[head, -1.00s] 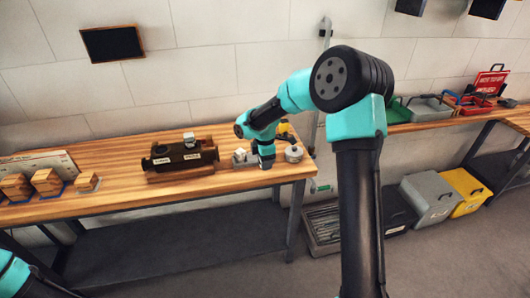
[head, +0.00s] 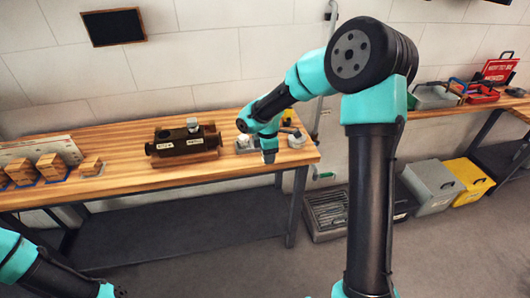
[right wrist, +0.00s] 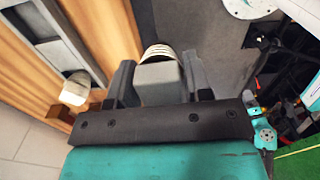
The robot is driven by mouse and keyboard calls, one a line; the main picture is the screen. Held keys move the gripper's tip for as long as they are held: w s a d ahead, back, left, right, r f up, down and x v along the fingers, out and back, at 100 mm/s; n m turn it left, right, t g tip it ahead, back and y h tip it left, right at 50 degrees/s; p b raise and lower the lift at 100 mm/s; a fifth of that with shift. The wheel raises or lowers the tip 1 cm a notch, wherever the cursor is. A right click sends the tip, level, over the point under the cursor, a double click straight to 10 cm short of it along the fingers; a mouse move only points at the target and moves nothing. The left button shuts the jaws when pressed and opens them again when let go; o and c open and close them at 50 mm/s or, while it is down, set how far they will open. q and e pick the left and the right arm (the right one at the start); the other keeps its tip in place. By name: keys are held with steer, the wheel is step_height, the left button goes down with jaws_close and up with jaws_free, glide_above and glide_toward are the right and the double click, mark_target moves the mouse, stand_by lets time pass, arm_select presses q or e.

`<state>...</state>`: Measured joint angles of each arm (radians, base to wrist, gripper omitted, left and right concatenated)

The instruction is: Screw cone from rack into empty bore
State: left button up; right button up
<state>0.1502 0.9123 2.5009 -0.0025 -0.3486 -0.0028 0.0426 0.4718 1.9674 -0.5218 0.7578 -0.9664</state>
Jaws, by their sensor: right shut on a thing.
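A dark cylinder body (head: 187,140) with pale labels lies on the wooden bench, with a light block-topped piece (head: 193,125) standing on it. Its bores are too small to make out. My right gripper (head: 268,157) is near the bench's front right edge, beside the small grey rack (head: 244,144). In the right wrist view its fingers (right wrist: 160,85) are shut on a grey block-shaped cone piece (right wrist: 160,80) with a pale ribbed round end. Another pale piece (right wrist: 75,89) sits at the rack, left of the fingers. My left gripper (head: 112,292) is barely in view at the bottom edge.
A pale round disc part (head: 297,139) lies at the bench's right end. Several wooden blocks (head: 50,166) stand at the left. A second bench with bins and a red toolbox (head: 500,69) is at the right. Crates (head: 432,187) stand on the floor.

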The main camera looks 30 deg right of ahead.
steer(key=shift+w+a+m, duration=0.2)
steer(key=shift+a+m, duration=0.15)
steer(key=shift+m, duration=0.15)
steer(key=w+a+m, duration=0.3)
steer(key=a+m, duration=1)
steer(key=m, duration=0.4)
steer(key=shift+m, duration=0.3)
